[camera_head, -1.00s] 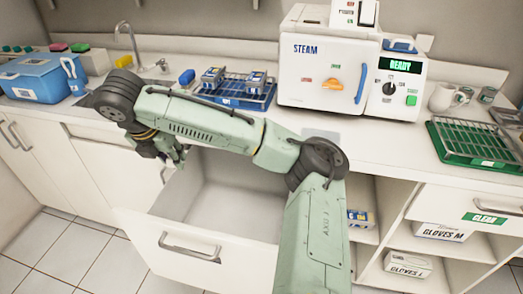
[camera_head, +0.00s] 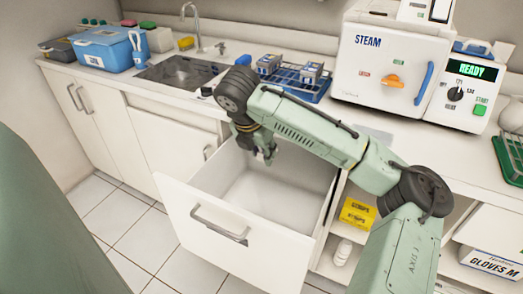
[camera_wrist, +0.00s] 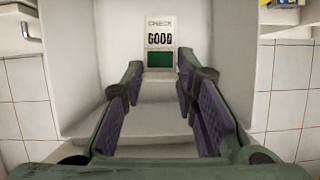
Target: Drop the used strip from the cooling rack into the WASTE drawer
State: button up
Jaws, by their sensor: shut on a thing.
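The used strip (camera_wrist: 160,24) is a small white card marked "CHECK" and "GOOD" with a green patch. My gripper (camera_wrist: 160,72) is shut on its lower end, and the card stands out beyond the fingertips. In the head view my gripper (camera_head: 264,156) points down over the left rear part of an open white drawer (camera_head: 235,243). The drawer looks empty where it can be seen, and no WASTE label shows. The strip cannot be made out in the head view. The blue cooling rack (camera_head: 322,91) stands on the counter with blue-and-grey packs on it.
A steam sterilizer (camera_head: 384,62) reading READY stands right of the rack. A sink (camera_head: 181,72) and a blue box (camera_head: 104,50) are to the left. Open shelves right of the drawer hold a yellow box (camera_head: 357,214) and a glove box (camera_head: 488,263).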

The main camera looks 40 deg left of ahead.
jog(key=o, duration=0.9)
jog(key=v, duration=1.2)
jog(key=shift+w+r, duration=0.1)
